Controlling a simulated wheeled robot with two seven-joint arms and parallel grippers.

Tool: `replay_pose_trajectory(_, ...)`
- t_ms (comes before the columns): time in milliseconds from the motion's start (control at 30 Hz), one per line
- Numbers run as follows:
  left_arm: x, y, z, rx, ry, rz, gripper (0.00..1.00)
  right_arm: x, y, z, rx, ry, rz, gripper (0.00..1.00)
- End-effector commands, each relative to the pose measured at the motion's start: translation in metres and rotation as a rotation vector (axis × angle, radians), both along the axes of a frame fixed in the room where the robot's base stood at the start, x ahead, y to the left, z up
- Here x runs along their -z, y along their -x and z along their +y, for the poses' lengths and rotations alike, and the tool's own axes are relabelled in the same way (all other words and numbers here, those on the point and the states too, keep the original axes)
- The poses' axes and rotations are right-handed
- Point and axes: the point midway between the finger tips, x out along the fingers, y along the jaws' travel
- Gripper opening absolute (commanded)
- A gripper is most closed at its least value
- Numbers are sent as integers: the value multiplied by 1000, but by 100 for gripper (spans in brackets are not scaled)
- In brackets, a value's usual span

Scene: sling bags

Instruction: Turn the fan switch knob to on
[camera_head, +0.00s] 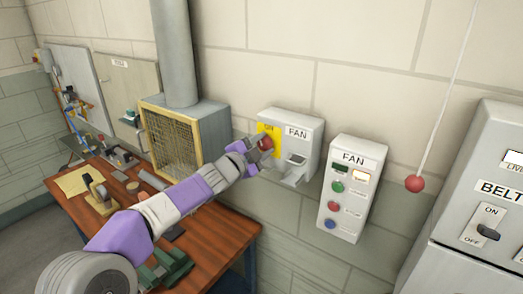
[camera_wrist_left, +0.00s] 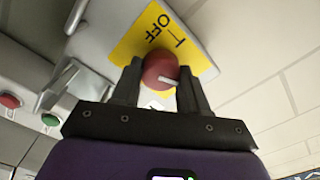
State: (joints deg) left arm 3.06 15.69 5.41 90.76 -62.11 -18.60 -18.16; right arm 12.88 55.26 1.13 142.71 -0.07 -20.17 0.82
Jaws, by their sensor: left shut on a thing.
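The fan switch is a light grey box (camera_head: 313,122) marked FAN on the wall, with a yellow plate (camera_head: 277,140) and a red round knob (camera_head: 266,143). In the left wrist view the knob (camera_wrist_left: 160,68) has a white pointer mark aimed to the right of the picture. OFF shows upside down on the yellow plate (camera_wrist_left: 128,47) above it; any ON label is hidden or unreadable. My left gripper (camera_head: 261,146) is at the plate, its two black fingers (camera_wrist_left: 160,78) closed on either side of the knob. My right gripper is not in view.
A second FAN panel (camera_head: 343,202) with coloured buttons is right of the switch. A red ball (camera_head: 415,183) hangs on a cord, and a BELT cabinet (camera_head: 452,208) stands further right. A wooden bench (camera_head: 215,232) and a mesh-fronted box (camera_head: 170,145) lie to the left.

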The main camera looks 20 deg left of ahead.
Motion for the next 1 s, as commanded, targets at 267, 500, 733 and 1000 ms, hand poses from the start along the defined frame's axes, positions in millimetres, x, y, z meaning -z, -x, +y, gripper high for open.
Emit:
replay_pose_trajectory(267, 2, 0, 0, -1, -198, -73, 13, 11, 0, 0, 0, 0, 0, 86)
replay_pose_trajectory(500, 1, 0, 0, -1, -304, -110, 13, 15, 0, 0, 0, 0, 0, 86)
replay_pose_trajectory(733, 1, 0, 0, -1, -348, -126, 13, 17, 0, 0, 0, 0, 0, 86)
replay_pose_trajectory(1000, 1, 0, 0, -1, -356, -129, 13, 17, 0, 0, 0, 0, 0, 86)
